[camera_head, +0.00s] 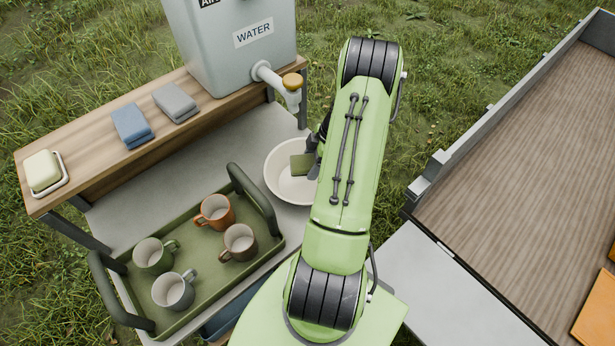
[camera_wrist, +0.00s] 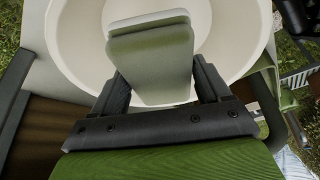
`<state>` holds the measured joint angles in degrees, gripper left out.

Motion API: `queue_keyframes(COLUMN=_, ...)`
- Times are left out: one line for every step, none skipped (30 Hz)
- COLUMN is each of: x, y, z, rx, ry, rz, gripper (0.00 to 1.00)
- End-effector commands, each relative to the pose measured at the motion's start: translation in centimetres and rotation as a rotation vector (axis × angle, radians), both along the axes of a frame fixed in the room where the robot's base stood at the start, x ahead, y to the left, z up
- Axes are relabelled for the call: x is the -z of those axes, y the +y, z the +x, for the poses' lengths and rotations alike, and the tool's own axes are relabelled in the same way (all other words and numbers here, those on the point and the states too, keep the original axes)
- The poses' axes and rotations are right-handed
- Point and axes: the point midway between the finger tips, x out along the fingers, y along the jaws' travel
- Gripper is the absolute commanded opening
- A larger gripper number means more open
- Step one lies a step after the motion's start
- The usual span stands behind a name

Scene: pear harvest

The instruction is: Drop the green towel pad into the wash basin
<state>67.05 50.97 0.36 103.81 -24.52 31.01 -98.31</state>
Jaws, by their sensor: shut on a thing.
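The green towel pad (camera_head: 301,164) is over the white wash basin (camera_head: 283,184) in the head view. In the wrist view the pad (camera_wrist: 152,62) sits between the two dark fingers of my gripper (camera_wrist: 163,85), which is shut on it. The round basin (camera_wrist: 80,40) lies behind and below the pad in that view. I cannot tell how high the pad is above the basin floor. In the head view my arm hides the basin's right side and most of my gripper (camera_head: 314,150).
A water tank (camera_head: 232,45) with a tap (camera_head: 285,82) stands behind the basin. A wooden shelf (camera_head: 90,145) holds a blue towel (camera_head: 132,125), a grey towel (camera_head: 175,102) and soap (camera_head: 43,170). A green tray (camera_head: 205,262) with several mugs is left of the basin.

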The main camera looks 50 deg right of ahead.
Motion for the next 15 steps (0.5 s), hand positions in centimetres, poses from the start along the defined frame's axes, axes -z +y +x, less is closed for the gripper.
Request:
queue_keyframes(x=0.24, y=-0.03, z=0.02, rx=0.0, ry=-0.001, rz=-0.001, gripper=0.47)
queue_keyframes(x=0.22, y=-0.04, z=0.02, rx=0.001, ry=-0.001, rz=-0.001, gripper=0.47)
queue_keyframes(x=0.17, y=-0.04, z=0.03, rx=0.0, ry=-0.002, rz=-0.002, gripper=0.47)
queue_keyframes(x=0.12, y=-0.05, z=0.02, rx=0.0, ry=-0.002, rz=-0.002, gripper=0.47)
queue_keyframes(x=0.09, y=-0.04, z=0.03, rx=0.0, ry=-0.002, rz=-0.002, gripper=0.47)
queue_keyframes(x=0.08, y=-0.04, z=0.03, rx=0.0, ry=-0.002, rz=-0.002, gripper=0.47)
queue_keyframes(x=0.07, y=-0.04, z=0.03, rx=0.0, ry=-0.002, rz=-0.002, gripper=0.78)
queue_keyframes(x=0.05, y=-0.04, z=0.03, rx=0.0, ry=-0.002, rz=-0.002, gripper=0.82)
queue_keyframes(x=0.05, y=-0.04, z=0.03, rx=0.0, ry=-0.002, rz=-0.002, gripper=0.88)
queue_keyframes(x=0.05, y=-0.04, z=0.03, rx=0.0, ry=-0.002, rz=-0.002, gripper=0.93)
queue_keyframes(x=0.04, y=-0.03, z=0.04, rx=0.0, ry=-0.002, rz=-0.002, gripper=0.97)
queue_keyframes(x=0.04, y=-0.03, z=0.04, rx=0.0, ry=-0.002, rz=-0.002, gripper=1.0)
queue_keyframes(x=0.04, y=-0.03, z=0.04, rx=0.0, ry=-0.002, rz=-0.002, gripper=1.0)
queue_keyframes(x=0.04, y=-0.03, z=0.04, rx=0.0, ry=-0.002, rz=-0.002, gripper=1.0)
queue_keyframes(x=0.04, y=-0.02, z=0.03, rx=0.0, ry=-0.002, rz=-0.002, gripper=1.0)
